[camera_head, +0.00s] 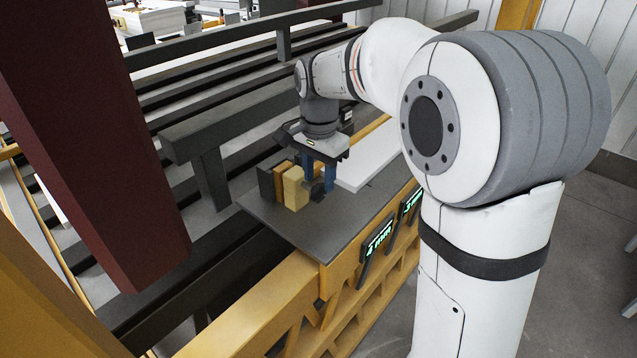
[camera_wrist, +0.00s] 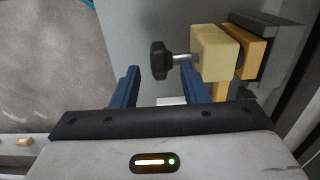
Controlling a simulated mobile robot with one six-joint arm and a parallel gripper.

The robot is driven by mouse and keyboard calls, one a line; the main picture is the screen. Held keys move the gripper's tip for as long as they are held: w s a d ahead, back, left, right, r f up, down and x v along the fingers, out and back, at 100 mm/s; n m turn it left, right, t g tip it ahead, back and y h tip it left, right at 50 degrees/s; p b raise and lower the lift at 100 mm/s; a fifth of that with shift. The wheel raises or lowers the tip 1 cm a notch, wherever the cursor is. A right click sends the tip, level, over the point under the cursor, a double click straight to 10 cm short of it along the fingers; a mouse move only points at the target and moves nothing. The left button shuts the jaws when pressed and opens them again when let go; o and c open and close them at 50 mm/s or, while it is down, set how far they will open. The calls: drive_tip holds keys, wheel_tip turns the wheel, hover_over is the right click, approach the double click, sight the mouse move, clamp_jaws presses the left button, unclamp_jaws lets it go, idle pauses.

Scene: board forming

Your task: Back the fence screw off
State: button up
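The fence screw is a black star knob (camera_wrist: 160,62) on a short metal shaft that runs into a pale yellow block (camera_wrist: 214,52). In the head view the knob (camera_head: 317,191) is a small dark shape, partly hidden by my fingers, beside the yellow block (camera_head: 295,188). My gripper (camera_wrist: 160,70) has two blue fingers, set wide apart with nothing held. In the wrist view the knob appears between the fingertips, with a gap to the left finger; the right finger overlaps the shaft and block area. In the head view my gripper (camera_head: 318,185) points down at the knob.
The block stands on a dark grey plate (camera_head: 300,228), with an orange piece (camera_wrist: 250,48) and a dark bracket (camera_wrist: 268,24) behind it. A pale board (camera_head: 372,158) lies nearby. Green-lit displays (camera_head: 378,240) sit on the yellow frame. A dark red beam (camera_head: 100,130) stands at left.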

drive_tip(key=shift+f, duration=1.45)
drive_tip(key=shift+c, duration=0.4)
clamp_jaws()
